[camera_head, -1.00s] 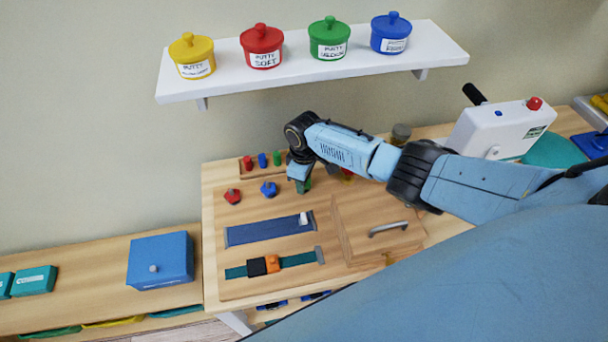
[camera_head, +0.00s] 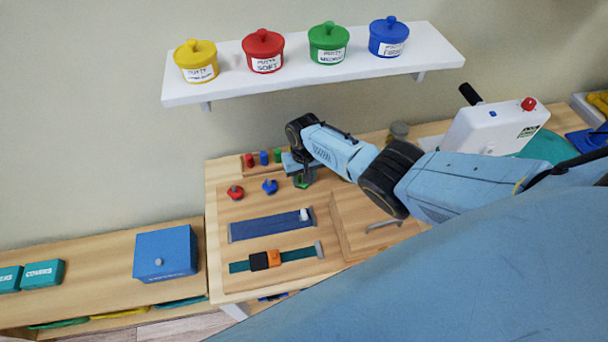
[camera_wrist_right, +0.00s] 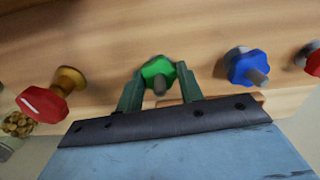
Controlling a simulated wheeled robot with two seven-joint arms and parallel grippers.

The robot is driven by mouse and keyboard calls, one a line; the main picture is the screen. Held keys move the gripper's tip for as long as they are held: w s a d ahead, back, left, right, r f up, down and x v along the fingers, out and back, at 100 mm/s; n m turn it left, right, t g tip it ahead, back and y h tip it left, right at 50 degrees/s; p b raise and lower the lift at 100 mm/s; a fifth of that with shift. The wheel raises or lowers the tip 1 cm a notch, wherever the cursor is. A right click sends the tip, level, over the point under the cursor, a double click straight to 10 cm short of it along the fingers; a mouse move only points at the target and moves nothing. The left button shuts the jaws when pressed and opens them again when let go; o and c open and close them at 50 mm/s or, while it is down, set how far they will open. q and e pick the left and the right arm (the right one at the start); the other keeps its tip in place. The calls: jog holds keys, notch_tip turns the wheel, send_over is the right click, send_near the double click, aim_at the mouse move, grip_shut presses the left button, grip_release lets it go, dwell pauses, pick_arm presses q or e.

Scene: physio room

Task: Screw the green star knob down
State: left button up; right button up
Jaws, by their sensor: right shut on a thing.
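The green star knob (camera_wrist_right: 158,70) sits on the wooden board, and its star head is between the fingers of my right gripper (camera_wrist_right: 160,88). The gripper is shut on it. In the head view the right gripper (camera_head: 303,178) is low over the board, with a bit of the green knob (camera_head: 302,183) showing beneath it. The knob's underside and its height above the board are hidden. My left gripper is in neither view.
A blue star knob (camera_head: 269,187) and a red one (camera_head: 235,192) stand to the left on the board (camera_head: 222,214). A red knob on a brass-coloured stem (camera_wrist_right: 45,104) is close on the other side. A wooden box with a handle (camera_head: 372,232) is in front.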

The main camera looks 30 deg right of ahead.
jog(key=shift+w+r+m, duration=0.25)
jog(key=shift+m, duration=0.25)
jog(key=o, duration=1)
jog(key=shift+s+f, duration=0.1)
jog(key=shift+s, duration=0.05)
notch_tip(320, 180, up, 6)
jog(key=p, duration=0.3)
jog(key=shift+r, duration=0.2)
jog(key=shift+r+p, duration=0.4)
jog(key=shift+r, duration=0.2)
jog(key=shift+d, duration=0.1)
